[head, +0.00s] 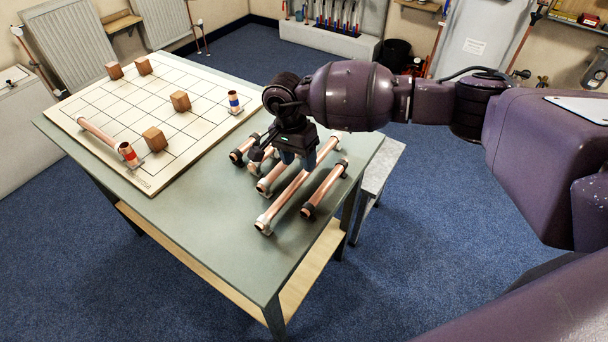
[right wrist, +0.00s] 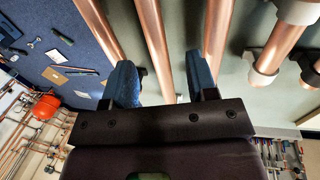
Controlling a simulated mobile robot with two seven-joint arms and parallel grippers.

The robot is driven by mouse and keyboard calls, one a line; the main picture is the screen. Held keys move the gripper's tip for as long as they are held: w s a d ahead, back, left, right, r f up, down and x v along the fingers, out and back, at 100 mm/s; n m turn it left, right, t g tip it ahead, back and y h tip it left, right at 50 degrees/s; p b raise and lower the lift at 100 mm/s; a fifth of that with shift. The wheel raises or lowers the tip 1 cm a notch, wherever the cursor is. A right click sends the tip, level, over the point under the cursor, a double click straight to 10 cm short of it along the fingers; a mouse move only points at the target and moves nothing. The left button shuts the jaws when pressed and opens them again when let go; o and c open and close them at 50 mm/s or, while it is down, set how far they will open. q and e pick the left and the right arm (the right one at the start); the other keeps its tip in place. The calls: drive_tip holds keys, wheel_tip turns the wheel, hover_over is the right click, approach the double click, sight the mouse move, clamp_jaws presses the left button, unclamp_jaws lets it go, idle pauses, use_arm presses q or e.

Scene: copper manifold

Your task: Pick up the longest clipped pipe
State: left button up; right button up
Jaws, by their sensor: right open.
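Several copper pipes in clips lie side by side on the near right part of the green table. The longest clipped pipe (head: 287,198) runs diagonally, with a pale clip near its front end. A shorter pipe (head: 325,190) with dark clips lies to its right, and other short ones lie to its left. My right gripper (head: 299,162) is open, its blue fingers pointing down over the longest pipe. In the right wrist view, a copper pipe (right wrist: 155,45) shows between the open fingers; contact cannot be told. My left gripper is not in view.
Neighbouring pipes lie close to the fingers. The table's front is clear.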

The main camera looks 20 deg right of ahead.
sight(302, 173)
drive_tip(key=shift+s+d+f, duration=0.1)
drive_tip(key=shift+s+f, duration=0.1)
drive_tip(key=shift+f, duration=0.7)
drive_tip(key=shift+s+d+f, duration=0.1)
drive_tip(key=shift+s+f, duration=0.15)
drive_tip(key=shift+f, duration=0.6)
drive_tip(key=shift+s+d+f, duration=0.1)
drive_tip(key=shift+s+f, duration=0.1)
drive_tip(key=shift+f, duration=0.7)
clamp_jaws()
